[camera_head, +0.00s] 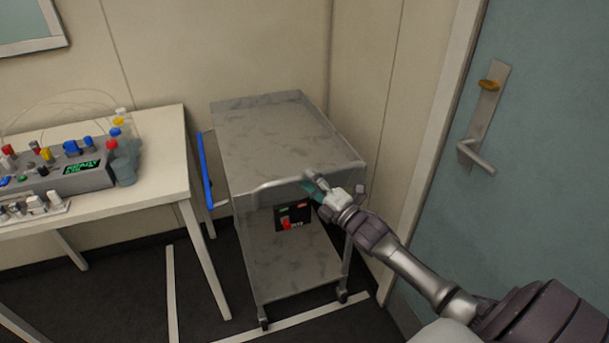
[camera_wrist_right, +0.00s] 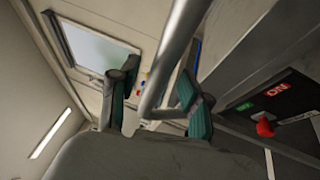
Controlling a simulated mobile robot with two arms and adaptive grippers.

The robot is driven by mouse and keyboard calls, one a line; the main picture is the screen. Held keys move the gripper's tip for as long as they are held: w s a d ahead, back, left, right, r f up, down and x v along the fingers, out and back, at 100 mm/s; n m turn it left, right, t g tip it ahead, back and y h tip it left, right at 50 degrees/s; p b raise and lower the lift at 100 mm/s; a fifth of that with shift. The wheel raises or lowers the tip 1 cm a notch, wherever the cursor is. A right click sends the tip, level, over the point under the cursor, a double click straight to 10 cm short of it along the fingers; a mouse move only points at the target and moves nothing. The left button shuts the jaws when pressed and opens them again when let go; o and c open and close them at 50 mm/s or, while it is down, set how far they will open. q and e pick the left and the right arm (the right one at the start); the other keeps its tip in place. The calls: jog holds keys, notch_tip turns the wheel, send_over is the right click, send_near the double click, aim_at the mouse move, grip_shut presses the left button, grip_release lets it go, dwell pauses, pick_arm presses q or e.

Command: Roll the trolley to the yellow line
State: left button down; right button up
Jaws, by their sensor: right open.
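The trolley (camera_head: 275,140) is a grey metal cart with a flat top, a lower shelf and small wheels. It stands by the back wall, left of the door. A push bar (camera_head: 278,183) runs along its near top edge. My right gripper (camera_head: 314,188) is at the right part of this bar. In the right wrist view, my right gripper (camera_wrist_right: 160,103) is open, and the bar (camera_wrist_right: 174,50) passes between its two fingers. I cannot tell whether they touch. No yellow line shows; pale floor lines (camera_head: 297,322) lie near the trolley's front wheels. My left gripper is not in view.
A white table (camera_head: 150,190) with lab equipment stands close on the left. A blue panel (camera_head: 206,170) is by the trolley's left side. A door (camera_head: 545,150) with a metal handle is on the right. A red switch (camera_wrist_right: 265,127) is on the trolley's front. Dark floor lies in front.

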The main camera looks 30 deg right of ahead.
jog(key=shift+x, duration=0.9)
jog(key=shift+c, duration=0.3)
grip_shut()
